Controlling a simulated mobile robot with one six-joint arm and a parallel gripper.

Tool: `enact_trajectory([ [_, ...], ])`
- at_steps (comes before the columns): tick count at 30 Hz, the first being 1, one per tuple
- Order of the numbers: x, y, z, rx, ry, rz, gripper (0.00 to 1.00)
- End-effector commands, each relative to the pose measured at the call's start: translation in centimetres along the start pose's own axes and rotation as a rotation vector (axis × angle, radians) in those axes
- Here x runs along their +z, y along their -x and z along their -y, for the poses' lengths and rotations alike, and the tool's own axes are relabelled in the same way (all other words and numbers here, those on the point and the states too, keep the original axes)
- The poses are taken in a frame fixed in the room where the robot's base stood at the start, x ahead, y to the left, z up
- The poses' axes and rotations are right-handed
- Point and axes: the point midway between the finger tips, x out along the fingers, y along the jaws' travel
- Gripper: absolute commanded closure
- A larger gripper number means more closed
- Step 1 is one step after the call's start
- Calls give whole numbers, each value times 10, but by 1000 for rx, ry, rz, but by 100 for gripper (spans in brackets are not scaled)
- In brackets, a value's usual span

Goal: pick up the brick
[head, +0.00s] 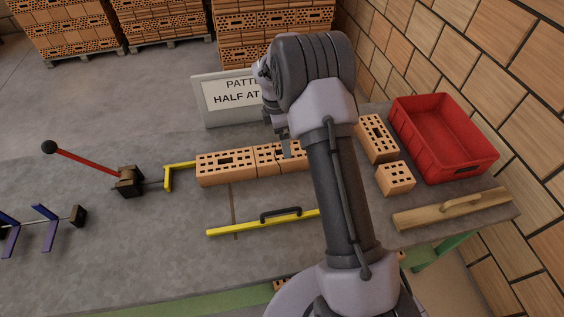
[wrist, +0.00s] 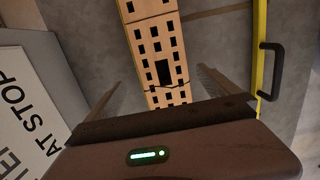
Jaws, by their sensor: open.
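An orange perforated brick (wrist: 158,50) shows in the wrist view between the two fingers of my gripper (wrist: 158,78). The fingers are open, one on each side of it, and contact cannot be told. A jagged dark line crosses the brick near my palm, and its near end is hidden. In the head view my gripper is mostly hidden behind my arm, over the right part of a brick row. A long brick (head: 227,166) lies at the row's left end, with a shorter piece (head: 267,160) beside it. Another brick (head: 375,139) and a half brick (head: 396,178) lie apart, right of my arm.
A sign (head: 229,100) stands behind the row. A yellow bar with a black handle (head: 262,222) lies in front. A red-levered clamp (head: 127,181) is left, a red crate (head: 445,160) and wooden float (head: 452,207) right.

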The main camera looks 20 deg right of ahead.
Motion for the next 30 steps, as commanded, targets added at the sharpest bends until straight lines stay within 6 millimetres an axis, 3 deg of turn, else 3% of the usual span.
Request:
enact_trajectory([
  [1,0,-11,0,1,0,0,0],
  [8,-4,-34,2,1,-1,-1,0],
  [13,-9,-68,5,1,-1,-1,0],
  [20,-8,-68,5,2,-1,-1,2],
  [30,-8,-68,5,2,-1,-1,69],
])
